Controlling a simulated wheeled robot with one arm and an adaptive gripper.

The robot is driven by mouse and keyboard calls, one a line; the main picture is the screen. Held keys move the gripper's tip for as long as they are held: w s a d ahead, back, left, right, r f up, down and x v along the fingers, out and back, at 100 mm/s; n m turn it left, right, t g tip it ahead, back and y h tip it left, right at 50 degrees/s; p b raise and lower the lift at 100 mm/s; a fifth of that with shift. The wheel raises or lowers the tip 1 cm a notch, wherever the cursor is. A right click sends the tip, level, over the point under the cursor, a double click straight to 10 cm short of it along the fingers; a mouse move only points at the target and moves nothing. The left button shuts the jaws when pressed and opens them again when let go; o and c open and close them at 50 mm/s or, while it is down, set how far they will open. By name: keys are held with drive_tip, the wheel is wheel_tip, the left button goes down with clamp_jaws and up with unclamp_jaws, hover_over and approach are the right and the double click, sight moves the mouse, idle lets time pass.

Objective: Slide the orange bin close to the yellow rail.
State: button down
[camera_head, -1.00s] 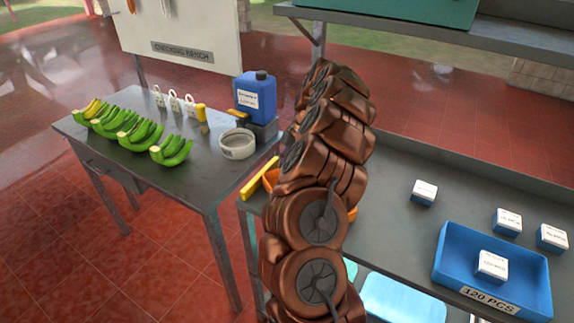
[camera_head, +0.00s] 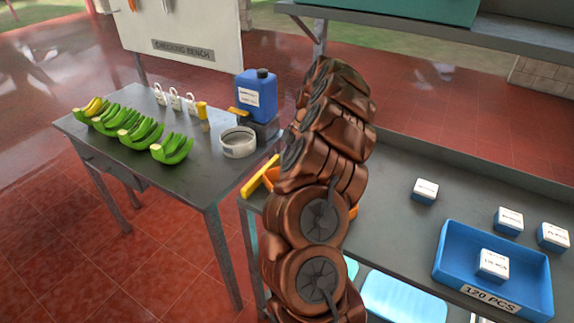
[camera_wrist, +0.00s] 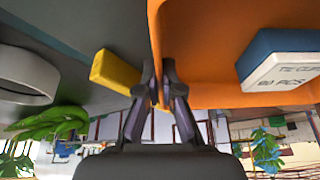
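The orange bin (camera_wrist: 205,45) fills the upper right of the wrist view. In the head view it is mostly hidden behind my arm, with a bit of its orange wall (camera_head: 353,211) showing. My gripper (camera_wrist: 158,72) is closed on the bin's near-left wall, one finger on each side of it. The gripper is hidden in the head view. The yellow rail (camera_head: 259,177) lies at the left end of the shelf bench. In the wrist view the rail (camera_wrist: 116,70) is just left of the gripper, with a narrow gap to the bin wall.
A white-and-blue box (camera_wrist: 282,62) sits inside the orange bin. A blue bin (camera_head: 447,267) and several small boxes stand on the bench to the right. The checking bench (camera_head: 190,195) at left holds green bananas, a blue jug (camera_head: 257,98) and a round pale container (camera_head: 238,143).

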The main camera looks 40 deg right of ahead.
drive_tip(key=shift+w+a+b, duration=0.45)
drive_tip(key=shift+w+a, duration=0.05)
drive_tip(key=shift+w, duration=0.5)
drive_tip(key=shift+a, duration=0.1)
